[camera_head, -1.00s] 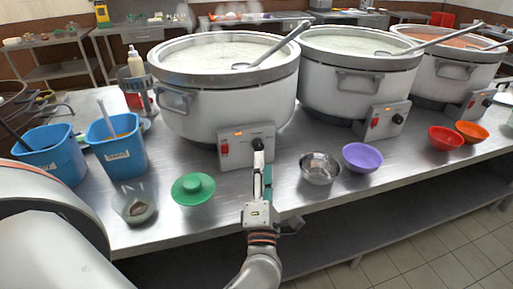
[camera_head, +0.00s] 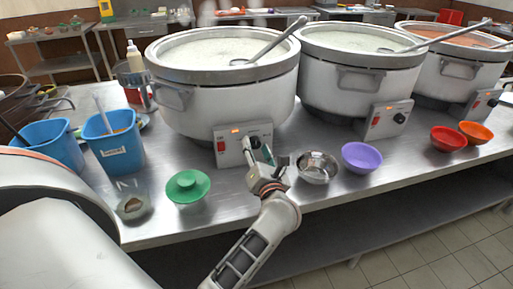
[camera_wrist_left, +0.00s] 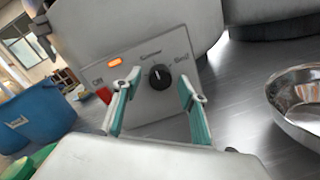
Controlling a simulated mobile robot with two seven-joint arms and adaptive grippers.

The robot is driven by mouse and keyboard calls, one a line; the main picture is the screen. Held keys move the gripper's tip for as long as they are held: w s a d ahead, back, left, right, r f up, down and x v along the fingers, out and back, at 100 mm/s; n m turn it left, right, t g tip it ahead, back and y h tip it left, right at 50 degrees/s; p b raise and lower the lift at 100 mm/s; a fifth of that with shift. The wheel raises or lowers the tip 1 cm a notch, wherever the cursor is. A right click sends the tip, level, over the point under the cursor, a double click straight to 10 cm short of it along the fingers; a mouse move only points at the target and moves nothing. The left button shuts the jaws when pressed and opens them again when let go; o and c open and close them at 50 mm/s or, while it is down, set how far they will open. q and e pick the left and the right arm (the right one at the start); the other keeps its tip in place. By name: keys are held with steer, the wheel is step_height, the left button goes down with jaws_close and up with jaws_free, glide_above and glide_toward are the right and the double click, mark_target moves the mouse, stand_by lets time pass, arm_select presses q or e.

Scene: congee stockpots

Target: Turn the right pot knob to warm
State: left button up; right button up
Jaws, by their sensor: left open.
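The right pot (camera_head: 455,77) is white and holds reddish-orange food. Its control box (camera_head: 479,105) has a red switch and a dark knob (camera_head: 493,102) at the picture's right side; its setting is too small to read. My left gripper (camera_head: 259,156) is at the front of the left pot's control box (camera_head: 231,150), far from the right pot. In the left wrist view its two teal fingers (camera_wrist_left: 157,108) are open, with nothing between them. The left pot's black knob (camera_wrist_left: 159,76) shows just beyond and between the fingertips, its white mark pointing roughly up. My right gripper is not seen.
The middle pot (camera_head: 358,83) stands between the left pot (camera_head: 225,100) and the right one. A steel bowl (camera_head: 317,168), purple bowl (camera_head: 362,158), red bowl (camera_head: 447,139) and orange bowl (camera_head: 475,133) line the counter front.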

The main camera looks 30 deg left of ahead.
arm_select(q)
steer(key=shift+w+a, duration=0.1)
steer(key=c, duration=1.1)
